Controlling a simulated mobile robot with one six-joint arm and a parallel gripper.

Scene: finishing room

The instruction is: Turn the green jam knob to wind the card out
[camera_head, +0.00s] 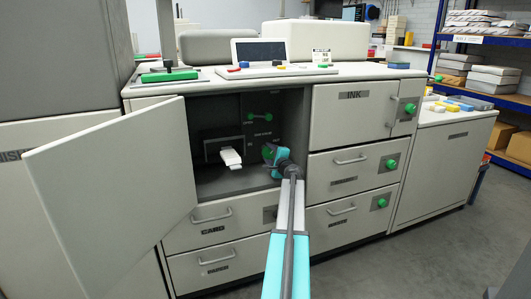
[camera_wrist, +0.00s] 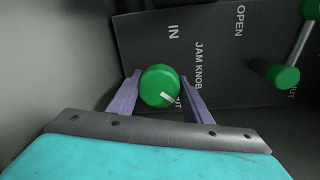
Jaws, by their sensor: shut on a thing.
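The green jam knob (camera_wrist: 158,84) sits on a dark panel inside the printer's open compartment, with a white mark on its face. The words IN and JAM KNOB show near it. My gripper (camera_wrist: 155,92) is shut on the knob, one finger on each side. In the head view my gripper (camera_head: 270,153) reaches into the compartment and hides most of the knob. A white card (camera_head: 230,157) sticks out of a dark slot left of my gripper. A label partly behind the knob is hidden.
The compartment door (camera_head: 112,195) stands swung open to the left. A green-ended lever (camera_wrist: 284,76), near OPEN, is on the same panel; it also shows in the head view (camera_head: 260,117). Drawers (camera_head: 350,160) are to the right and below. Open floor lies at the right front.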

